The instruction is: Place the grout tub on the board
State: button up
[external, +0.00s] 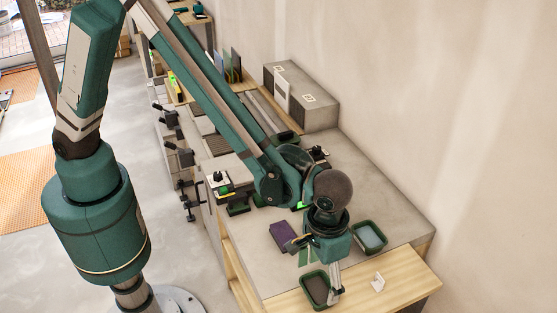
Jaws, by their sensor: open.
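Two dark green tubs are in the external view. One tub with dark grey contents (316,288) is at the bottom, upright, right beside my gripper. The other tub with pale grey-blue contents (369,237) stands on the grey worktop to the right. Which one is the grout tub I cannot tell for sure. A light wooden board (415,283) lies along the near end of the worktop. The nearer tub is at its left part. My gripper (334,294) points down at that tub's right side and is open. Whether its fingers touch the tub is hidden.
A small white piece (378,282) stands on the board. A purple block (284,235) lies on the worktop left of my gripper. A grey box (305,98) stands at the back wall. Clamps (187,200) line the left edge. Bare worktop (380,195) lies at right.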

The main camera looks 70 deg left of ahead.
notch_tip(320, 180, up, 7)
dwell(0.5)
dwell(0.5)
jog(key=shift+a, duration=0.1)
jog(key=w+a+r+t, duration=0.1)
jog(key=a+r, duration=0.4)
jog(key=a, duration=0.4)
jog(key=w+a+r+t+h, duration=0.1)
jog(key=a+r, duration=0.5)
jog(key=a, duration=0.3)
jog(key=w+a+r+t, duration=0.1)
jog(key=a+r, duration=0.4)
jog(key=a, duration=0.5)
jog(key=s+a+r+t, duration=0.1)
jog(key=s+a, duration=0.3)
jog(key=a, duration=0.5)
jog(key=s+a+r+t, duration=0.1)
jog(key=s+a, duration=0.3)
jog(key=a, duration=0.5)
jog(key=s+a+r+t+y, duration=0.1)
jog(key=s+a+r+t, duration=0.1)
jog(key=s+a, duration=0.3)
jog(key=a, duration=0.3)
jog(key=shift+a, duration=0.4)
